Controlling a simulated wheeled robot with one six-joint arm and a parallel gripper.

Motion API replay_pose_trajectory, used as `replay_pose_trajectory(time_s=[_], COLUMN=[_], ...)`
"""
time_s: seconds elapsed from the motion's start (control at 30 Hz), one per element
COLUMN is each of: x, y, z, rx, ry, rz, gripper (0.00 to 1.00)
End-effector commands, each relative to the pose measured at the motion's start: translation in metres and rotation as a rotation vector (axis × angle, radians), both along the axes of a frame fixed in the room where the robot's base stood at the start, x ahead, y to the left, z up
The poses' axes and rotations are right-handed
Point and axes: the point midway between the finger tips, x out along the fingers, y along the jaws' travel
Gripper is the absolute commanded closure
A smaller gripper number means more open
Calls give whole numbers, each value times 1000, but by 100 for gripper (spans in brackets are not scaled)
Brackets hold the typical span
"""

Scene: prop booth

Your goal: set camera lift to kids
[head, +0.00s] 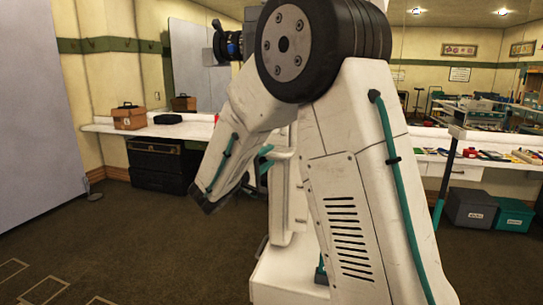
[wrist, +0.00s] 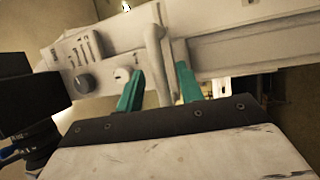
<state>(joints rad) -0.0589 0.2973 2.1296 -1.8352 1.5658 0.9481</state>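In the wrist view, my gripper (wrist: 160,71) has two teal fingers set apart, with a gap between them. A pale upright bar or lever (wrist: 156,55) shows in that gap, and I see no clear contact with either finger. Behind is a white panel (wrist: 110,50) with slots, a dark round knob (wrist: 84,83) and a small pale dial (wrist: 121,75). I cannot read any "kids" mark. In the head view, the camera lens (head: 232,46) shows beside my arm, which hides most of the white stand (head: 284,200).
In the head view, a counter (head: 185,130) runs along the back, with a brown box (head: 129,117) on it and a black trunk (head: 158,165) below. Grey (head: 470,208) and teal (head: 513,213) bins stand at the right.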

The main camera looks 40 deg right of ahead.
Motion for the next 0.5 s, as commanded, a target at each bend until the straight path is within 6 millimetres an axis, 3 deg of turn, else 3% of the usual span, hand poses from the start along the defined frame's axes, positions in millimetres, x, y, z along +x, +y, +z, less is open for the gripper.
replay_pose_trajectory(time_s=[0.2, 0.5], x=[5, 6], y=[-20, -21], z=[3, 4], rx=[1, 1], ry=[1, 1], rz=[-1, 0], gripper=[63, 66])
